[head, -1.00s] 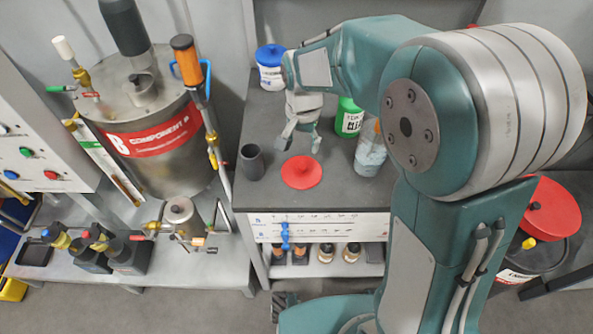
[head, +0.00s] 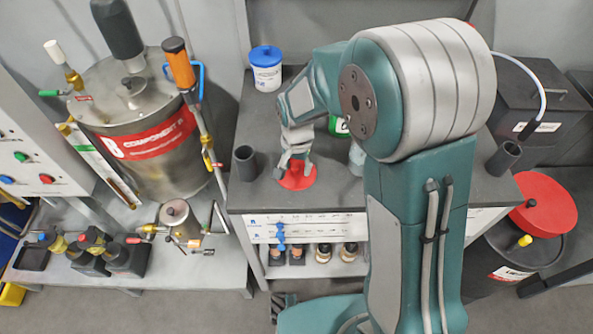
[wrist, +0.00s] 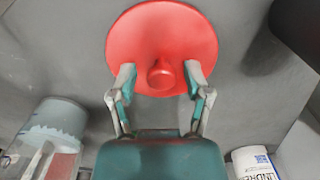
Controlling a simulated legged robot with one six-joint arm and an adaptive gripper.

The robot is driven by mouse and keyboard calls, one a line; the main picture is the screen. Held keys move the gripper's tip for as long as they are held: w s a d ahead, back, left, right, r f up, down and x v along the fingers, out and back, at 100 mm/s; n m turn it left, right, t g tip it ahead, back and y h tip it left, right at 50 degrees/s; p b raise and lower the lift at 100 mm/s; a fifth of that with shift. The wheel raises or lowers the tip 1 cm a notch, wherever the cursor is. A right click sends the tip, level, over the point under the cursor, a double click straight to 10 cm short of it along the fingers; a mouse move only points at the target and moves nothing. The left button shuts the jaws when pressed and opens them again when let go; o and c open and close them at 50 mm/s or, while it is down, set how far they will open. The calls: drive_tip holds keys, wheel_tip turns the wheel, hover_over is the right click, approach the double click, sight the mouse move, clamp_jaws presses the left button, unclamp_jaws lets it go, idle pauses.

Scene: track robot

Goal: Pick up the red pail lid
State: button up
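The red pail lid (head: 298,179) lies flat on the dark grey bench top near its front edge. It is a round disc with a raised knob in its middle. In the wrist view the lid (wrist: 140,30) fills the upper middle. My gripper (head: 294,170) is over the lid in the head view and hides part of it. In the wrist view my gripper (wrist: 160,78) is open, with its two fingertips on either side of the knob. Nothing is between the fingers but the knob. I cannot tell whether the fingers touch the lid.
A dark grey cup (head: 246,163) stands left of the lid. A white pail with a blue lid (head: 266,69) stands behind. A container with a green label (head: 339,127) is partly hidden by my arm.

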drive_tip(key=c, duration=0.5)
drive_tip(key=shift+a, duration=0.15)
clamp_jaws()
